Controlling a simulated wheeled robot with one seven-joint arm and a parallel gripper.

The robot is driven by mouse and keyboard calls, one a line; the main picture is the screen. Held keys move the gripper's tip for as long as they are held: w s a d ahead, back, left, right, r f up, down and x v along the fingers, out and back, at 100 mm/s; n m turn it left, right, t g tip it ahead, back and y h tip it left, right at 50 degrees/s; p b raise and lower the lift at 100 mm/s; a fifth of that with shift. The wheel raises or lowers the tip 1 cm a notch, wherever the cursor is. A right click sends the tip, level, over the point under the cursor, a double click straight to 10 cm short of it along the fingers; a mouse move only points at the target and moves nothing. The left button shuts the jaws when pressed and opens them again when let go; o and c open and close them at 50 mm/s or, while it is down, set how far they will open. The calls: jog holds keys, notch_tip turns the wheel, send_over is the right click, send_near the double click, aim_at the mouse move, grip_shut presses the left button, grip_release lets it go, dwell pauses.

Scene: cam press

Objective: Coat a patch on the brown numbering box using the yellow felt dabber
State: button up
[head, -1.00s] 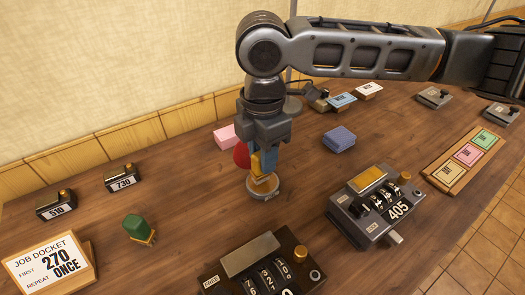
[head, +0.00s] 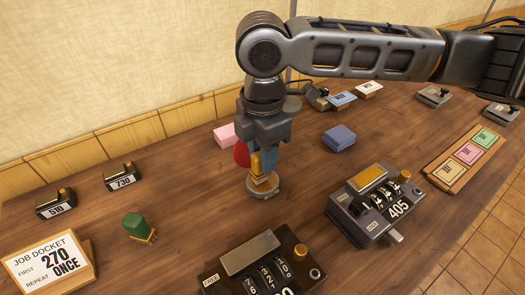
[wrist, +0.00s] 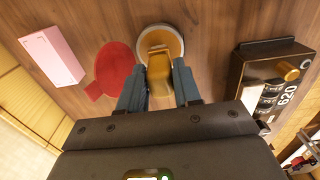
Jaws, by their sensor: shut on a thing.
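My gripper (head: 265,163) is shut on the yellow felt dabber (head: 262,179), just above or in a round metal-rimmed tin (head: 263,195). In the wrist view, the dabber (wrist: 158,70) sits between the blue fingers (wrist: 160,90), over the round tin (wrist: 172,32). I cannot tell whether its felt touches the tin's contents.
A red disc with a tab (wrist: 114,68) lies left of the tin. A pink block (head: 224,134) and a blue block (head: 339,138) are behind. A grey numbering box (head: 375,228) marked 405 stands right. A green dabber (head: 136,224) and docket sign (head: 50,262) are left.

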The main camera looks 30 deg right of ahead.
jog(key=shift+f, duration=0.45)
dwell(1.6)
jog(key=shift+r+p, duration=3.15)
jog(key=shift+r, duration=0.5)
jog(key=shift+f, duration=0.1)
